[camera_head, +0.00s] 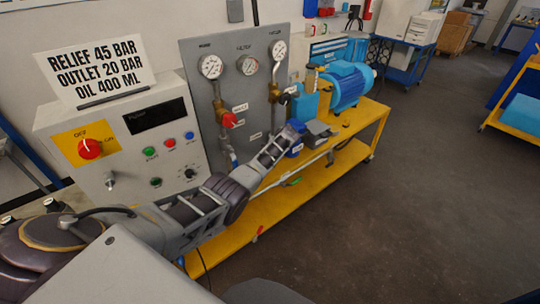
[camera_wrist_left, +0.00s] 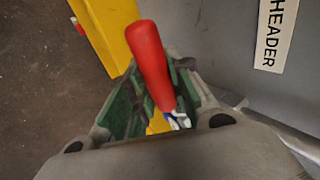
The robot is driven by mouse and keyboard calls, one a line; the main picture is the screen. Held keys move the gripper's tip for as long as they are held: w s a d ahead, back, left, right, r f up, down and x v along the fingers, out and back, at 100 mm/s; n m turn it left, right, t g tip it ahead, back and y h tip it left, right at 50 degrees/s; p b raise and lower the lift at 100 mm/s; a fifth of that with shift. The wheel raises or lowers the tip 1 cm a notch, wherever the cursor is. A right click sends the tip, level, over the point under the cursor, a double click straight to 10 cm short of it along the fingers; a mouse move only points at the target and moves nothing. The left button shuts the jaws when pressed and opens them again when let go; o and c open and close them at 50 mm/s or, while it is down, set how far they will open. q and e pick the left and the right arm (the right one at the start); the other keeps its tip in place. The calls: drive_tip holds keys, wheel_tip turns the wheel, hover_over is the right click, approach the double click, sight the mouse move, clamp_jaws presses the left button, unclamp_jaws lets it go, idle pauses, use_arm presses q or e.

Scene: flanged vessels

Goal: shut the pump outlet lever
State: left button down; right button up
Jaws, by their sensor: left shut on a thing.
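My left gripper (camera_head: 290,134) reaches from the left to the right edge of the grey gauge panel (camera_head: 250,62). In the left wrist view, a red lever handle (camera_wrist_left: 152,65) stands between its green-padded fingers (camera_wrist_left: 160,98), and the gripper is shut on it. The handle's far end sticks out past the fingers. Its lower end and pivot are mostly hidden by the gripper. In the head view the arm and gripper hide this lever. A "HEADER" label (camera_wrist_left: 277,35) is beside it. My right gripper is not in view.
A blue pump motor (camera_head: 348,85) stands on the yellow bench (camera_head: 365,127). A red valve handle (camera_head: 229,120) is on the panel's left pipe. The control box (camera_head: 120,140) with a red knob (camera_head: 89,148) stands at the left. The floor (camera_head: 420,190) at right is clear.

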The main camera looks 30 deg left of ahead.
use_arm(q)
drive_tip(key=shift+r, duration=0.1)
drive_tip(key=c, duration=1.3)
unclamp_jaws()
drive_tip(key=shift+o, duration=0.2)
drive_tip(key=shift+d, duration=0.1)
drive_tip(key=v, duration=1.1)
drive_tip(key=shift+r, duration=0.4)
drive_tip(key=shift+d, duration=0.1)
